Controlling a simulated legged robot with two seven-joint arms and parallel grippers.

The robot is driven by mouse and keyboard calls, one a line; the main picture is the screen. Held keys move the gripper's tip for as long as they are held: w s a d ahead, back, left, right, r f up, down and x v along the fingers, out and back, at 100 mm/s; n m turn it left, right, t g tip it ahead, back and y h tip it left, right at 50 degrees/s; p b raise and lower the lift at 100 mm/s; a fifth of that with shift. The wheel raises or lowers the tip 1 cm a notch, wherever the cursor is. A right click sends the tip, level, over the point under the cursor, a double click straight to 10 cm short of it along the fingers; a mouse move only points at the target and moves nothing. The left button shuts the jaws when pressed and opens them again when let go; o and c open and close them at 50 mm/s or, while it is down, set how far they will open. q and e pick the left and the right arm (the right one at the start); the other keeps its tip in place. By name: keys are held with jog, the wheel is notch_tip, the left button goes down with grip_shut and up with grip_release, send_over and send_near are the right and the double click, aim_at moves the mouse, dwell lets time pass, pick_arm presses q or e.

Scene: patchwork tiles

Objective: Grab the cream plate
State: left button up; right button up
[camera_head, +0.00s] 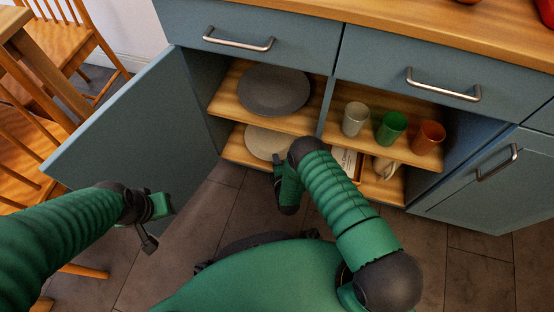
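The cream plate (262,141) lies flat on the lower shelf of the open cabinet, at the left. Its right edge is hidden behind my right wrist. My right gripper (280,178) is just in front of the plate's near right edge, pointing down and left. Its fingers are small and partly hidden, so I cannot tell whether they are apart or whether they touch the plate. My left gripper (153,224) is well to the left, in front of the open door, with its fingers apart and nothing between them.
A dark grey plate (273,90) lies on the upper shelf, above the cream one. White, green (391,128) and orange cups stand upper right. Below them are a boxlike item (347,163) and a mug (384,167). The open door (130,135) borders the left; chairs stand beyond it.

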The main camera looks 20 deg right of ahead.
grip_shut()
jog(key=shift+s, duration=0.1)
dwell(1.2)
jog(key=shift+f, duration=0.1)
